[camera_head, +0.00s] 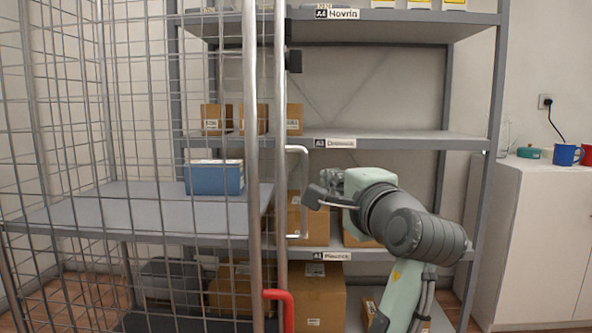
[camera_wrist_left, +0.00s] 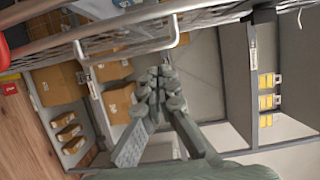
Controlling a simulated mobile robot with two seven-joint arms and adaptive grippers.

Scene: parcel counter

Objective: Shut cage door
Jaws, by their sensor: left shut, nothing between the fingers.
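The cage door (camera_head: 281,120) is a grey metal frame with wire mesh, seen almost edge-on in the head view; I cannot tell how wide a gap it leaves. A pale C-shaped handle (camera_head: 305,165) sticks out to the right of its post, and a red latch (camera_head: 287,296) sits low on it. The handle (camera_wrist_left: 176,30) also shows in the left wrist view, in front of the mesh. My left gripper (camera_head: 313,197) is shut and empty, its fingertips close to the handle; I cannot tell if they touch. It also shows in the left wrist view (camera_wrist_left: 160,84). My right gripper is out of view.
The mesh cage (camera_head: 105,100) fills the left, with a blue box (camera_head: 214,178) on its inner shelf (camera_head: 110,215). A grey rack (camera_head: 410,140) with cardboard boxes (camera_head: 320,300) stands behind my arm. A white cabinet (camera_head: 545,230) with mugs (camera_head: 567,155) is at right.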

